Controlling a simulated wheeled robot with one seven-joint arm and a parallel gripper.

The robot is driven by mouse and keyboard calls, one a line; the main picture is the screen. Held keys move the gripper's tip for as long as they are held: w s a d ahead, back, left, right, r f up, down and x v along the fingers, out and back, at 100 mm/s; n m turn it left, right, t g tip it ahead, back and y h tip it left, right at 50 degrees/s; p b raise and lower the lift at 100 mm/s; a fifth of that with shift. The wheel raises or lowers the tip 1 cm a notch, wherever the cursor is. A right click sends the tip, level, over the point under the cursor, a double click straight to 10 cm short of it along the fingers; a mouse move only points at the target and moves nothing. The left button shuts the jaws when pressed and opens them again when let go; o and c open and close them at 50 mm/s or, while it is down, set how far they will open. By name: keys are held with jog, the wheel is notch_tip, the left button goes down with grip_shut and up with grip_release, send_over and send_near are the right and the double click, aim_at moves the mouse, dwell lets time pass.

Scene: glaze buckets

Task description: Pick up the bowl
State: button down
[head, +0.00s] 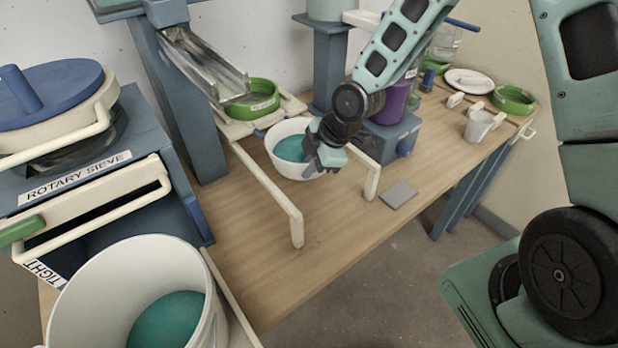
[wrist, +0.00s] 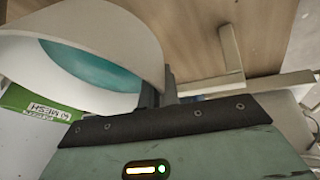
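The bowl (head: 283,132) is white and round, with teal glaze inside. In the head view it is at the middle of the bench, behind the cream rail. It looks close to upright; I cannot tell whether it touches the bench top. In the wrist view the bowl (wrist: 125,20) fills the upper left. My gripper (head: 314,167) is at the bowl's near right rim and hides part of it. In the wrist view the fingers of my gripper (wrist: 159,92) are close together, one on each side of the bowl's wall, so it looks shut on the rim.
Cream rails (head: 276,188) stand around the bowl. A green sieve (head: 252,101) sits under a metal chute behind it. A purple container (head: 396,103) is to the right. A large white bucket (head: 85,300) with teal glaze is at front left. The wooden bench (head: 330,235) in front is clear.

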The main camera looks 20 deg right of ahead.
jog(key=shift+r, duration=3.75)
jog(key=shift+r, duration=0.1)
